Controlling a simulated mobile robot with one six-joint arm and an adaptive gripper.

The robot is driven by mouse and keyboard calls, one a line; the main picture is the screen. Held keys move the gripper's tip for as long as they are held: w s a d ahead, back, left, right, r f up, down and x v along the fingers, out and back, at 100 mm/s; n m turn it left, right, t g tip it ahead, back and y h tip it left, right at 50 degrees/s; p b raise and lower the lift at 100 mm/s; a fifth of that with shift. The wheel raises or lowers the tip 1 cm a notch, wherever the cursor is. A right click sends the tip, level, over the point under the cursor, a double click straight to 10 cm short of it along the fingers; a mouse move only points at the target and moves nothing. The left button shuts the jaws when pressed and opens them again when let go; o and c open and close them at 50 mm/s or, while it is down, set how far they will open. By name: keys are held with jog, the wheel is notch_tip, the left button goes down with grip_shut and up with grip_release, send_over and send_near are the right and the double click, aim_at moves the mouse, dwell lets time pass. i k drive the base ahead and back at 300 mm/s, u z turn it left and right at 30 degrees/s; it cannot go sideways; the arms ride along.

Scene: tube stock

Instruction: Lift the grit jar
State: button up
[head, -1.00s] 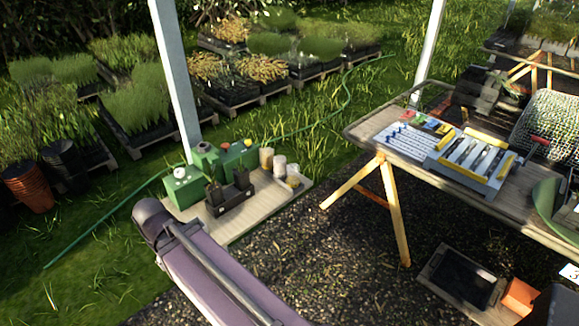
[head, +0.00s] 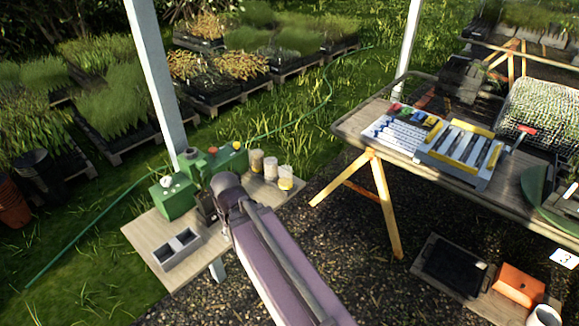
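All are upright and apart from my arm. My purple arm link reaches up from the bottom, its rounded end just left of the jars in the picture. My gripper cannot be made out.
The wooden bench (head: 140,233) also holds a green box (head: 173,198), other green equipment (head: 228,160) and a grey two-cell block (head: 178,248). A white post (head: 155,80) rises behind it. A trestle table (head: 345,128) with trays stands right. Gravel lies between.

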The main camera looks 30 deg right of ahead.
aim_at(270, 163)
jog(key=z, duration=0.6)
jog(key=k, duration=0.6)
jog(key=u, duration=0.05)
jog(key=i, duration=0.6)
jog(key=z, duration=0.05)
